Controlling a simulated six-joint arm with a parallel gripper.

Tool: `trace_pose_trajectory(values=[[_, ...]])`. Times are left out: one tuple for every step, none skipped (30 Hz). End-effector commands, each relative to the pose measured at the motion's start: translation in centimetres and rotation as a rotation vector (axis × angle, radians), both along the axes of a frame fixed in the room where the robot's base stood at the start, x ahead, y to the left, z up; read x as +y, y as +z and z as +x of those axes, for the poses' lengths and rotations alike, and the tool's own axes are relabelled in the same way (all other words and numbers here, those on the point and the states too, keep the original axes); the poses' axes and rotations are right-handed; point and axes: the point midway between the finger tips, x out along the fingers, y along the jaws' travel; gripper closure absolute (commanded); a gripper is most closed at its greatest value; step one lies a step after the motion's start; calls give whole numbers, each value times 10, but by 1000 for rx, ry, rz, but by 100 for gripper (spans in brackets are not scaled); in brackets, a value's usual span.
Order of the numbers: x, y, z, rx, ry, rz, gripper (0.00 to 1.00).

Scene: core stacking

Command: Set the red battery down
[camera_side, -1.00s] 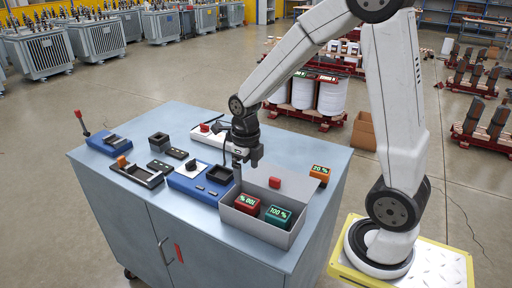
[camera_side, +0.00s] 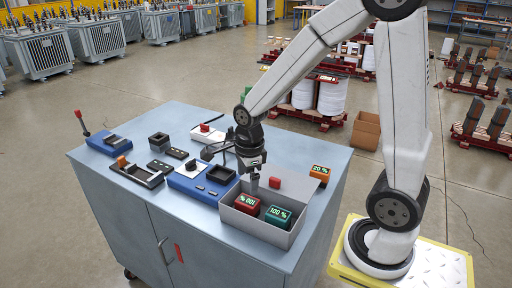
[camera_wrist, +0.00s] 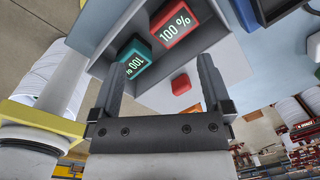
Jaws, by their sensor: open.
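The red battery (camera_side: 247,204), its display reading 100 %, sits in the grey open bin (camera_side: 262,229) beside the green battery (camera_side: 277,215). In the wrist view the red battery (camera_wrist: 174,22) and the green battery (camera_wrist: 134,60) lie in the bin beyond my fingers.
An orange battery reading 20 % (camera_side: 319,173) stands on the table right of the bin. A blue device (camera_side: 203,183) with a square socket is left of the bin. A black tray (camera_side: 137,172) and another blue device (camera_side: 109,143) are farther left. The table's back right is clear.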

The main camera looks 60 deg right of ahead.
Motion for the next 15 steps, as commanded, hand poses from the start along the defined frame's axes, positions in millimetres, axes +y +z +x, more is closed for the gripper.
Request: trace_pose_trajectory(values=[[2, 0, -2, -5, 81, -6, 0], [3, -1, -3, -8, 133, -10, 0], [5, -1, -4, -13, 200, -16, 0], [6, -1, -5, -17, 249, -21, 0], [7, -1, -6, -20, 301, -25, 0], [9, -2, -7, -23, 368, -32, 0], [10, -2, -9, -25, 417, -37, 0], [11, -3, -9, -29, 467, -42, 0], [12, -3, -10, -34, 535, -50, 0], [13, -3, -11, -37, 584, -55, 0], [14, -4, -13, -39, 636, -61, 0], [16, -4, -14, -43, 702, -69, 0], [17, -4, -15, -46, 752, -75, 0], [18, -5, -16, -49, 804, -82, 0], [19, -5, -17, -51, 870, -90, 0]])
